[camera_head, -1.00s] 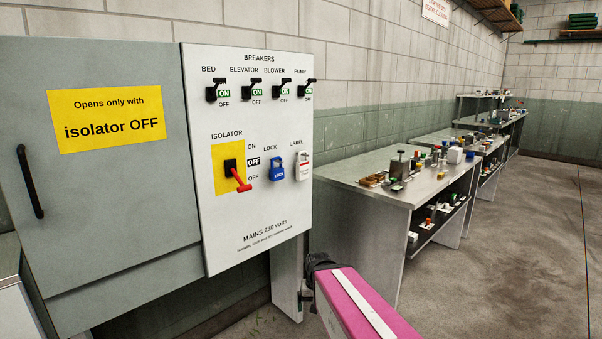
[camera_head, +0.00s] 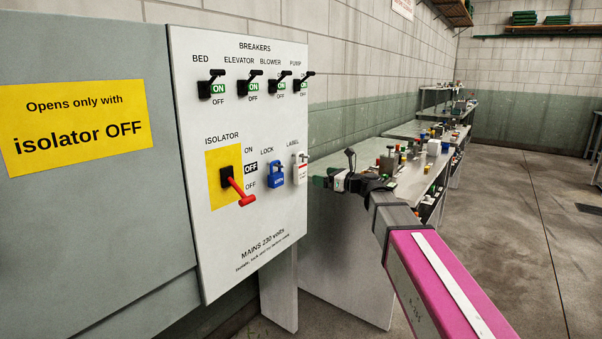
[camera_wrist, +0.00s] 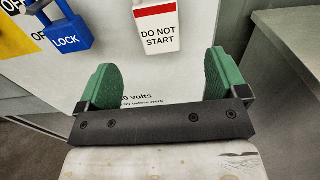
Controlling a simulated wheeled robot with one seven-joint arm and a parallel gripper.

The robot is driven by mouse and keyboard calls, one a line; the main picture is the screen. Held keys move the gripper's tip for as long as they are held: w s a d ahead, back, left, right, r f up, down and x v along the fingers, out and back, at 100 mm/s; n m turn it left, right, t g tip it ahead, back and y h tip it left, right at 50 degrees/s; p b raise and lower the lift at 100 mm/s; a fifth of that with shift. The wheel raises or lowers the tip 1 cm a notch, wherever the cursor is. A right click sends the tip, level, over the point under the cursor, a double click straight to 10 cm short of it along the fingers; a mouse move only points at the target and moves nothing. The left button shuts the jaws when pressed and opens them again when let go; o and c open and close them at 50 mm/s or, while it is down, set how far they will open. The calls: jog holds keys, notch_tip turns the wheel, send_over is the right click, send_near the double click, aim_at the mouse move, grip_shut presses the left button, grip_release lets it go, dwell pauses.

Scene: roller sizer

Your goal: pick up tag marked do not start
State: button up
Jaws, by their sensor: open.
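The tag is white with a red band and reads DO NOT START in the wrist view (camera_wrist: 158,30). It hangs on the panel under the word LABEL; in the head view the tag (camera_head: 300,170) is small, right of the blue lock (camera_head: 276,175). My gripper (camera_wrist: 162,85) is open, its two green pads apart with nothing between them. In the wrist view the tag lies beyond the pads, above the gap. In the head view my gripper (camera_head: 328,180) is just right of the tag, by the panel's right edge. I cannot tell the exact distance.
The grey panel (camera_head: 250,240) has a red isolator handle (camera_head: 240,192) sticking out left of the lock, and several black breaker levers above. A bench (camera_head: 345,250) with many small items stands right of the panel. Open floor lies at right.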

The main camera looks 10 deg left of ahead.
aim_at(303, 169)
jog(key=x, duration=1.1)
jog(key=shift+s+a+r, duration=0.15)
jog(key=shift+r, duration=0.2)
jog(key=c, duration=1)
